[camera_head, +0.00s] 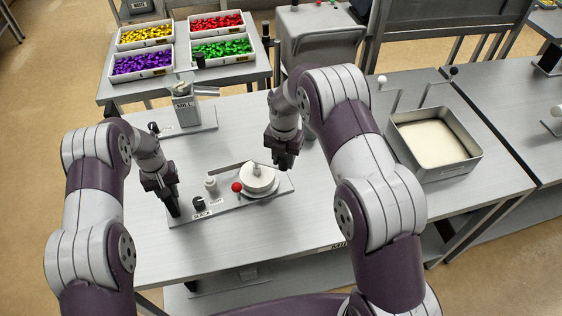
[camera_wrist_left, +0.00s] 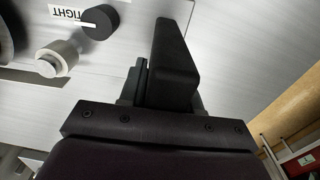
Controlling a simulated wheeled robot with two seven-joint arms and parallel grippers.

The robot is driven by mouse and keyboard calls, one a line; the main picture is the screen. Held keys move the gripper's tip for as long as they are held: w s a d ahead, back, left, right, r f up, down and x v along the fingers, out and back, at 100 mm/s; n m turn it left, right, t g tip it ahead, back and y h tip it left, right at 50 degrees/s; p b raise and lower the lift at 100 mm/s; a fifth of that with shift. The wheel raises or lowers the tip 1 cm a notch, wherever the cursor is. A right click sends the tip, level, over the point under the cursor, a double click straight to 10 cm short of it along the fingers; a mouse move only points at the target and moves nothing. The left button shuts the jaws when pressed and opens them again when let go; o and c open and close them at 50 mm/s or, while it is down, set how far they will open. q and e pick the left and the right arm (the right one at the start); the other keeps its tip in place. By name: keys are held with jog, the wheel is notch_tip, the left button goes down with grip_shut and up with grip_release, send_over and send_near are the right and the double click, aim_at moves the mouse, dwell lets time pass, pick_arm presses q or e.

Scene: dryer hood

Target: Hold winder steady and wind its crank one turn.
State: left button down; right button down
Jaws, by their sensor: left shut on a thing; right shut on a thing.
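The winder (camera_head: 225,206) is a flat grey base with a round white drum (camera_head: 262,184), a red ball (camera_head: 237,187) at the drum's left side, a small white post (camera_head: 210,183) and a black knob (camera_head: 199,203). In the left wrist view the black knob (camera_wrist_left: 100,21) has a TIGHT label. My left gripper (camera_head: 173,208) is shut at the base's left end; its fingers mostly hide what they hold. My right gripper (camera_head: 284,165) is shut at the drum's back right, apparently on the crank, whose handle is hidden by the fingers.
A mill (camera_head: 186,106) stands behind the winder. Trays of coloured pieces, one with purple ones (camera_head: 142,65), sit on a table beyond. A metal pan (camera_head: 468,166) with pale contents is on the right. The table front is clear.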

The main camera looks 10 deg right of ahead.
jog(key=shift+w+d+n, duration=0.35)
jog(key=shift+w+n, duration=0.05)
jog(key=shift+n, duration=0.2)
jog(key=c, duration=0.8)
grip_release()
jog(key=shift+a, duration=0.1)
notch_tip(320, 180, up, 8)
jog(key=shift+f, duration=0.25)
